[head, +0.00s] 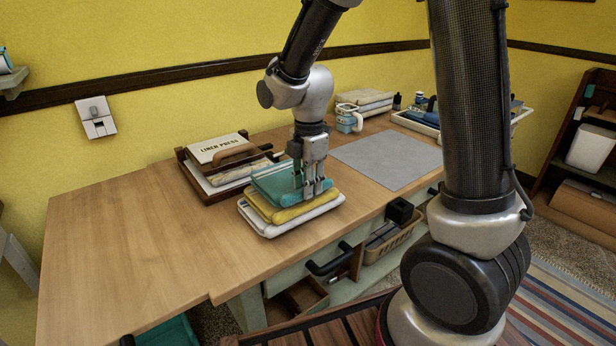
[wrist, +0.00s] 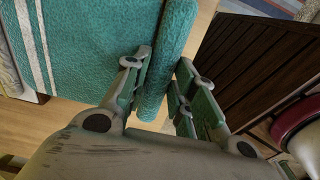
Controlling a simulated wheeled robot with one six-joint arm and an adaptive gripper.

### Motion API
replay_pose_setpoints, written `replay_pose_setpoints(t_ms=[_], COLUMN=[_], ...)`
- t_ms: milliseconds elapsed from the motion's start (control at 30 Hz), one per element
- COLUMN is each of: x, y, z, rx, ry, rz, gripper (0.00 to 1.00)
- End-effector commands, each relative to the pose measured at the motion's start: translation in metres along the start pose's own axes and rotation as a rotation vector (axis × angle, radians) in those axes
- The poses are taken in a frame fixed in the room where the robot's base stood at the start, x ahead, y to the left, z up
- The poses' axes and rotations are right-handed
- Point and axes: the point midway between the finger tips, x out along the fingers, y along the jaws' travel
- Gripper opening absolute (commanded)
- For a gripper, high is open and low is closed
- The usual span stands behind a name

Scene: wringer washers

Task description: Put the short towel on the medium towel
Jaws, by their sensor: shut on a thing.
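The teal towel (head: 272,183), the smallest of the stack, lies flat over a yellow towel (head: 262,205). The yellow towel lies on a larger white towel (head: 290,226) on the wooden table. My gripper (head: 312,187) points down and is shut on the rolled near-right edge of the teal towel. In the wrist view my fingers (wrist: 160,88) stand on either side of that rolled edge, and the teal towel (wrist: 95,45) shows two pale stripes. I cannot tell whether the teal towel fully rests on the yellow one or is slightly above it.
A linen press (head: 222,165) stands just behind the stack. A grey mat (head: 388,160) lies to the right, with a blue-and-white jug (head: 348,120) and folded linens (head: 364,100) behind it. A tray (head: 415,125) is at the far right. The table's left part is clear.

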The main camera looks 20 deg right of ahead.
Motion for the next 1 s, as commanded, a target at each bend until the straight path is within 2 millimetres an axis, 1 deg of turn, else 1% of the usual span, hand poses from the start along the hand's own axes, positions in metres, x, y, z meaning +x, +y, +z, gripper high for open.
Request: replay_pose_setpoints(t_ms=[533,1000], x=[0.003,0.012], y=[0.000,0.000], z=[0.000,0.000], rx=[0.000,0.000], ry=[0.000,0.000], rz=[0.000,0.000], gripper=[0.00,0.00])
